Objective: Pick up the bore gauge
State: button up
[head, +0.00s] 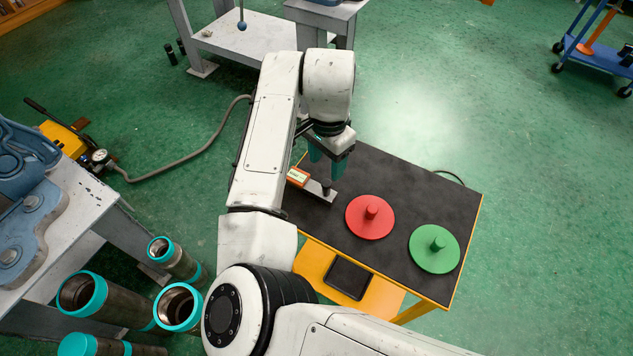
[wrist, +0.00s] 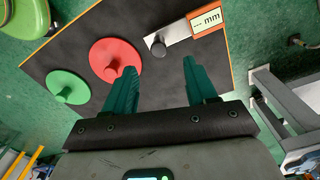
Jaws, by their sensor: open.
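The bore gauge looks to be the item with an orange-framed "mm" display, a flat silver bar (head: 318,190) and a dark round knob. It lies on the black tabletop; in the wrist view the bar (wrist: 180,31) and knob show ahead of my fingertips. My gripper (head: 329,167) has teal fingers and is above the tabletop near the gauge, partly hidden by my wrist. In the wrist view my gripper (wrist: 159,66) is open with nothing between its fingers, the knob lying just beyond the gap.
A red disc (head: 370,217) and a green disc (head: 434,249), both with upright knobs, lie right of the gauge on the yellow-edged table (head: 400,178). A dark tray (head: 348,278) sits on a yellow shelf in front.

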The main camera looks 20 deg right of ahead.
aim_at(326, 183)
notch_tip(326, 183, down, 9)
jog(key=shift+s+r, duration=0.15)
jog(key=shift+r, duration=0.05)
dwell(0.3)
grip_shut()
dwell(0.4)
